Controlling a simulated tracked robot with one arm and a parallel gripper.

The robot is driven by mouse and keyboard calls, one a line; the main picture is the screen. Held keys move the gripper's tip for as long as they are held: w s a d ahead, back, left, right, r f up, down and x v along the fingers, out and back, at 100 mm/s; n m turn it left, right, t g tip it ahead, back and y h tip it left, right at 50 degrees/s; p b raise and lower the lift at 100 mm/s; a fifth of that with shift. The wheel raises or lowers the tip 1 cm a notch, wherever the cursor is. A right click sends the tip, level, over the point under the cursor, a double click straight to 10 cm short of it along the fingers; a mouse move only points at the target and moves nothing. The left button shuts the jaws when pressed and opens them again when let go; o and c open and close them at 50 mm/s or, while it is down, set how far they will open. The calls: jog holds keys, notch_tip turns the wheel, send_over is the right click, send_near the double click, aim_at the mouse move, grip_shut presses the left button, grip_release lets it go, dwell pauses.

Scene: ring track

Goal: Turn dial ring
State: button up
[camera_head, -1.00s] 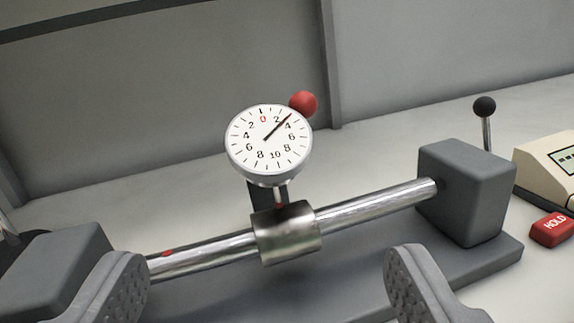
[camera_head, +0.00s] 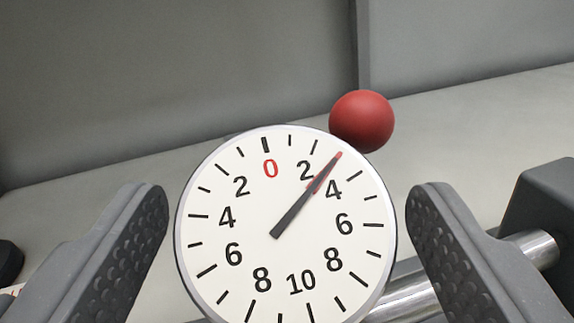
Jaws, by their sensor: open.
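The dial (camera_head: 285,262) is a round white gauge face with black numbers, a red 0 near the top and a thin metal ring around it. Its dark, red-tipped needle points to the upper right, between 2 and 4. A red ball knob (camera_head: 362,121) sits at the ring's upper right edge. My gripper (camera_head: 287,215) is open, with one grey textured finger on each side of the dial. Gaps show between both fingers and the ring. The lower edge of the dial is cut off by the frame.
A shiny metal bar (camera_head: 410,298) runs behind the dial at the lower right into a dark grey block (camera_head: 545,205). A grey wall (camera_head: 180,80) stands behind a light tabletop (camera_head: 480,130). A dark round object (camera_head: 8,262) shows at the left edge.

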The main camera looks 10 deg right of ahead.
jog(key=shift+w+d, duration=0.1)
jog(key=shift+w, duration=0.35)
jog(key=shift+c, duration=0.3)
jog(key=c, duration=0.9)
